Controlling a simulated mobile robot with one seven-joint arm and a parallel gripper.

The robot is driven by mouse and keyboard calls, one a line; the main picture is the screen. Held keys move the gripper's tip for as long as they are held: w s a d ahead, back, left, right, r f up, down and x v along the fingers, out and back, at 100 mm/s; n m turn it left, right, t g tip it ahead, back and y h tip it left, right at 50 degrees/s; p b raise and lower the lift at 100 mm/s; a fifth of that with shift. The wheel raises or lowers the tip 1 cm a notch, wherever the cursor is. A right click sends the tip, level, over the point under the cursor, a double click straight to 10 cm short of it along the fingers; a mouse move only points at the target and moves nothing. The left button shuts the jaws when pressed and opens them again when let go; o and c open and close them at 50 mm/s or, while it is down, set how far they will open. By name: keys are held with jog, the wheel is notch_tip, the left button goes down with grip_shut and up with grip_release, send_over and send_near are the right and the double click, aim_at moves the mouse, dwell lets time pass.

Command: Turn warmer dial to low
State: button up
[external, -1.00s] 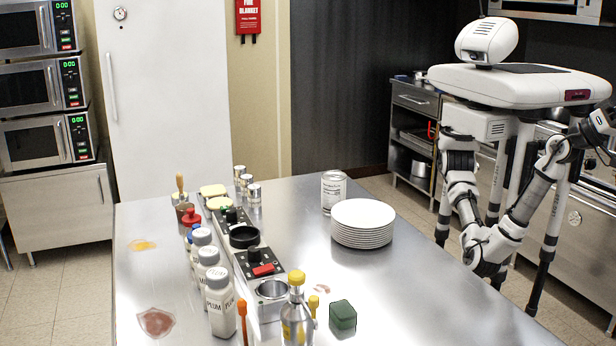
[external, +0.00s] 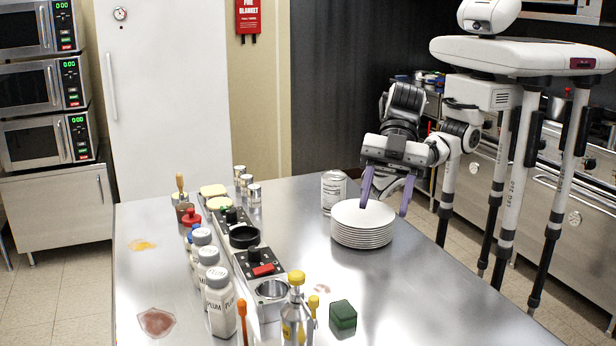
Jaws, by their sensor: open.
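Two small warmer-like units stand in a row on the steel table. The farther unit has a black knob (external: 231,215) beside a black round well (external: 243,236). The nearer unit has a black knob (external: 253,255), a red switch (external: 263,270) and a steel round well (external: 271,290). Which knob is the warmer dial, and its setting, I cannot tell. My gripper (external: 383,210) is open and empty, with purple fingers pointing down over the stack of plates, to the right of both units. Whether the fingers touch the plates is unclear.
White bottles (external: 220,304), a yellow-capped bottle (external: 297,318) and a green block (external: 343,316) surround the nearer unit. The table's right front is clear.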

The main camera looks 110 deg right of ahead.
jog(key=w+d+f+m+g+h, duration=0.1)
jog(key=w+d+f+h, duration=0.1)
jog(key=w+d, duration=0.45)
jog(key=w+d+f+m+g+h, duration=0.1)
jog(key=w+d+f+m, duration=0.15)
jog(key=d, duration=0.75)
jog(key=g+h, duration=0.2)
send_near(254, 249)
jog(key=shift+m, duration=0.45)
jog(key=p+x, duration=0.4)
jog(key=x, duration=0.5)
jog(key=shift+d, duration=0.15)
jog(key=shift+r, duration=0.1)
jog(key=c, duration=1)
